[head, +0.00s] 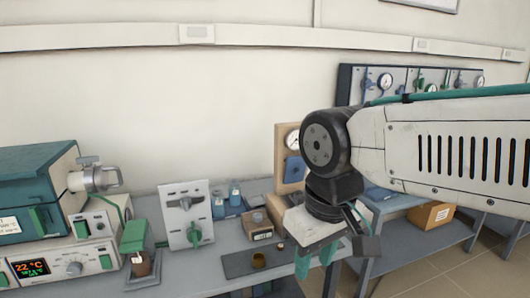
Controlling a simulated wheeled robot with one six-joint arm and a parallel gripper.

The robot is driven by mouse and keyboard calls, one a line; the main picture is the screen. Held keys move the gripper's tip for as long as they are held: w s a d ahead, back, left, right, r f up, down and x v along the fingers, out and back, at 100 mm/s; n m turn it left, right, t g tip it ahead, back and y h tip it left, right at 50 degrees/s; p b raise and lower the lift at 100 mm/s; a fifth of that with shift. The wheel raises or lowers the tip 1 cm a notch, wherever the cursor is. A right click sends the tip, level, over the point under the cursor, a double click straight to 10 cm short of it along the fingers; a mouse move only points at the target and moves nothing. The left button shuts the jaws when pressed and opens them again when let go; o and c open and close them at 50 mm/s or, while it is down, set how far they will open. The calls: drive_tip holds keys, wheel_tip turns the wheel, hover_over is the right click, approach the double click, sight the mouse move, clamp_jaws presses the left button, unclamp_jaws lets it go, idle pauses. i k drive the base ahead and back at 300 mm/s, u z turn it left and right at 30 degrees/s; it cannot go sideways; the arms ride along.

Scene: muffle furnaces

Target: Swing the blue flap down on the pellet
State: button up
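A blue flap (296,169) shows upright on the front of a beige stand (283,139) with a round dial, behind my arm. My arm hides the stand's right side. I cannot make out a pellet for certain; the area under the flap is partly hidden. My gripper (315,262) points down over the bench's right end, in front of and below the flap, not touching it. Its green fingertips look apart, with nothing seen between them.
A small wooden box (257,226), blue bottles (235,193) and a white panel with a green lever (187,211) stand behind. A furnace (35,190) fills the left. A cardboard box (428,215) sits on a shelf at right.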

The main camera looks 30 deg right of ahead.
sight(295, 169)
drive_tip(key=z, duration=0.05)
drive_tip(key=i, duration=0.9)
drive_tip(key=z, duration=0.4)
